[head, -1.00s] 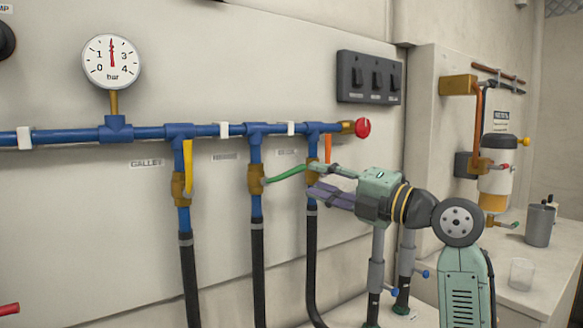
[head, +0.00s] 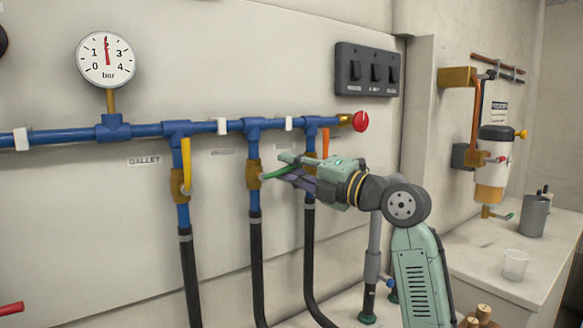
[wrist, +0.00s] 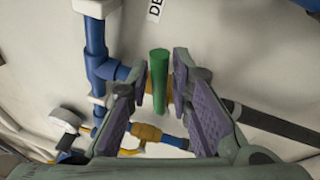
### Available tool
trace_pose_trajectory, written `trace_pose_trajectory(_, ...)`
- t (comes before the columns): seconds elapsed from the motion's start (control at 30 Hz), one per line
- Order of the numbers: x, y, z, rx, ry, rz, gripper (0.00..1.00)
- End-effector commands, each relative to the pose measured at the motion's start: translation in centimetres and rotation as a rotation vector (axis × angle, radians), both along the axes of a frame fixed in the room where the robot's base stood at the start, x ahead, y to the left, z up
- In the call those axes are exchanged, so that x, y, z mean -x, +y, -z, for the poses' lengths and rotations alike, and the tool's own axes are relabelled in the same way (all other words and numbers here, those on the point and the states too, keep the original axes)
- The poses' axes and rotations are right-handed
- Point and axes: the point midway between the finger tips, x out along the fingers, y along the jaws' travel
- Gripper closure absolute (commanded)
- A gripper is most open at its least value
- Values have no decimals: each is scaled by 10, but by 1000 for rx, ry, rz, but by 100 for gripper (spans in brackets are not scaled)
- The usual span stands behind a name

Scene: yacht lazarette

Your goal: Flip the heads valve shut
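The middle valve (head: 254,174) is brass on a blue vertical pipe, with a green lever (head: 272,173) sticking out across the pipe to the right. The label to its left is too blurred to read, so I cannot confirm it says heads. My gripper (head: 287,168) is at the lever's outer part, reaching in from the right. In the wrist view the green lever (wrist: 158,80) stands between my two open fingers, with gaps at both sides. The lever's root is partly hidden there.
The galley valve's yellow lever (head: 187,162) and an orange lever (head: 325,142) stand vertical on either side. The orange one is close behind my gripper. A red knob (head: 360,121) ends the blue manifold (head: 70,137). Switches (head: 367,70) are above. The gauge (head: 106,60) reads about 2 bar.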

Motion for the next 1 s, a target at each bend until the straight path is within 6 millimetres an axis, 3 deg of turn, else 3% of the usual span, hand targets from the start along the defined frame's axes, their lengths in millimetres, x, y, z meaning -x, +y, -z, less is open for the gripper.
trace_pose_trajectory(0.27,0,0,0,0,0,0,100)
trace_pose_trajectory(1.0,0,0,7,-34,23,-2,100)
